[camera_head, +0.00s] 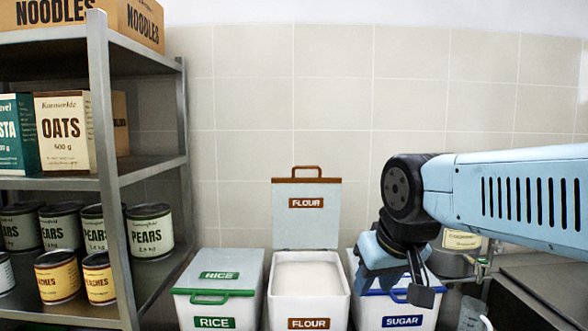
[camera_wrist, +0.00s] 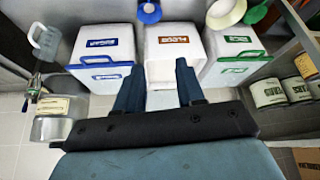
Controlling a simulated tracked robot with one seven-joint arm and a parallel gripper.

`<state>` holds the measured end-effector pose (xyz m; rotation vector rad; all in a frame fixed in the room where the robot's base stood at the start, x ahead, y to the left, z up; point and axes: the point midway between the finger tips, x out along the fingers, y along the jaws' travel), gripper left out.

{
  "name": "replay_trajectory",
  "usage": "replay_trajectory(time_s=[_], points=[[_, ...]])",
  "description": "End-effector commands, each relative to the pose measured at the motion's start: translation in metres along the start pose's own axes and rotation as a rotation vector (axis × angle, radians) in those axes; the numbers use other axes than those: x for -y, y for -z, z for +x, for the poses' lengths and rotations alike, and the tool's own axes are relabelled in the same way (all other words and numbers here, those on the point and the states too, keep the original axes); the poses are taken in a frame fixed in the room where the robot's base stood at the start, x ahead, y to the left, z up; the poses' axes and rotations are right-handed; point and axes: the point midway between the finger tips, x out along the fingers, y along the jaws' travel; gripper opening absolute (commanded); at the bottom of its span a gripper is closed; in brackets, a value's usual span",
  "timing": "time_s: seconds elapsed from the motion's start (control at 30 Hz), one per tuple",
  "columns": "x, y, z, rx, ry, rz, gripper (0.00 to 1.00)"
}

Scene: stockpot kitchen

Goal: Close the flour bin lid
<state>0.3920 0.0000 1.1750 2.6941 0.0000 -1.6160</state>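The white flour bin (camera_head: 309,303) stands in the middle of a row of bins, with white flour visible inside. Its lid (camera_head: 306,225) is open and stands upright behind the opening, with a brown strip and a brown handle (camera_head: 308,171) at its top edge. My gripper (camera_head: 398,287) is to the right of the flour bin, in front of the sugar bin, with its fingers apart and nothing between them. In the wrist view the flour bin (camera_wrist: 174,50) appears upside down, beyond the spread fingers of my gripper (camera_wrist: 158,66).
The closed rice bin (camera_head: 215,289) stands left of the flour bin, and the closed sugar bin (camera_head: 403,309) stands right, partly hidden by my gripper. A metal shelf (camera_head: 108,170) with cans and boxes is at the left. A labelled pot (camera_wrist: 56,120) is beyond the sugar bin.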

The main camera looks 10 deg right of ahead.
Motion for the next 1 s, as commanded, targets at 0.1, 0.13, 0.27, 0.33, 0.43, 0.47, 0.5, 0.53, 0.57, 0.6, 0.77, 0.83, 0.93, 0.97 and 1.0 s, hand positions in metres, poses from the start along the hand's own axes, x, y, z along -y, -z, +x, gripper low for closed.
replay_trajectory(time_s=[0.1,0.13,0.27,0.33,0.43,0.47,0.5,0.53,0.57,0.6,0.77,0.83,0.93,0.97,1.0], points=[[0.000,0.000,0.000,0.000,0.000,0.000,0.38],[0.000,0.000,0.000,0.000,0.000,0.000,0.38],[0.000,0.000,0.000,0.000,0.000,0.000,0.38],[0.000,0.000,0.000,0.000,0.000,0.000,0.38],[0.001,0.004,-0.001,0.005,0.007,0.015,0.38],[0.001,0.006,-0.002,0.009,0.012,0.026,0.38],[0.002,0.010,-0.002,0.018,0.021,0.044,0.38],[0.003,0.014,-0.002,0.026,0.030,0.062,0.38],[0.003,0.019,-0.003,0.034,0.041,0.084,0.38],[0.003,0.027,-0.003,0.048,0.057,0.120,0.38],[0.009,0.069,-0.005,0.116,0.146,0.295,0.38],[0.011,0.090,-0.005,0.148,0.189,0.375,0.38],[0.013,0.120,-0.004,0.190,0.249,0.484,0.38],[0.014,0.129,-0.003,0.204,0.268,0.516,0.38],[0.014,0.141,-0.002,0.220,0.293,0.560,0.38]])
